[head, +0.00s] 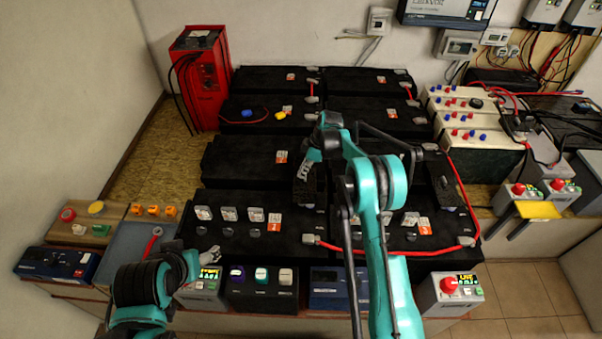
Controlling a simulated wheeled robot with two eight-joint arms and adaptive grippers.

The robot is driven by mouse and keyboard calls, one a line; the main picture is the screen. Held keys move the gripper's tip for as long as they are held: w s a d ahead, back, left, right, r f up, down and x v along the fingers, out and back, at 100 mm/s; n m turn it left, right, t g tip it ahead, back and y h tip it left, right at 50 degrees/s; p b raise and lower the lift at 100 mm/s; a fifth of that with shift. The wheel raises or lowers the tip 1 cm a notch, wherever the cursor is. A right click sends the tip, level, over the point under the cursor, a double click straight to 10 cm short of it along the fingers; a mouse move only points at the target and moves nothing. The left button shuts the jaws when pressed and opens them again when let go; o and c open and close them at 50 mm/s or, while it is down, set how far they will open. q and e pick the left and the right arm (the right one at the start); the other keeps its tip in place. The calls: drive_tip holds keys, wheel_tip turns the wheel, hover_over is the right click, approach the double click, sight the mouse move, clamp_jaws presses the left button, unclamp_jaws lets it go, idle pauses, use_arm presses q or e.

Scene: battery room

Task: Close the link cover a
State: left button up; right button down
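A dark raised flap (312,187) stands on the second battery row near the middle, and a similar tilted flap (446,182) stands farther right. They look like link covers standing open; no letter is readable, so I cannot tell which is cover a. My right gripper (306,165) is at the middle flap, close to its upper left part. I cannot tell whether it touches the flap; the spread of its fingers is unclear. My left gripper (205,258) is low at the left, in front of the front battery row and away from both flaps. Its finger gap is unclear.
Small clear-topped switches (229,214) stand on the front battery. A red cable (390,251) runs along its front right. A red charger (200,78) stands at back left. Control boxes, including one with a red button (449,286), line the front edge. My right arm hides the centre.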

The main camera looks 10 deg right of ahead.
sight(313, 179)
drive_tip(key=s+d+r+m+t, duration=0.15)
drive_tip(key=s+r, duration=0.25)
drive_tip(key=r, duration=0.6)
drive_tip(key=s+d+r+m, duration=0.2)
drive_tip(key=s+r, duration=0.1)
drive_tip(key=r, duration=0.7)
drive_tip(key=s+r+m+t+h, duration=0.2)
drive_tip(key=s+r+m, duration=0.35)
drive_tip(key=s, duration=0.65)
drive_tip(key=s+f+m+t+h, duration=0.1)
drive_tip(key=s+f+m, duration=0.1)
drive_tip(key=s, duration=0.8)
drive_tip(key=s+d+f+m+t, duration=0.1)
drive_tip(key=s+m, duration=0.3)
drive_tip(key=s, duration=0.5)
drive_tip(key=shift+s+f+m+t+h, duration=0.35)
drive_tip(key=shift+s+f+m+h, duration=0.05)
drive_tip(key=shift+f, duration=0.35)
drive_tip(key=shift+d, duration=0.1)
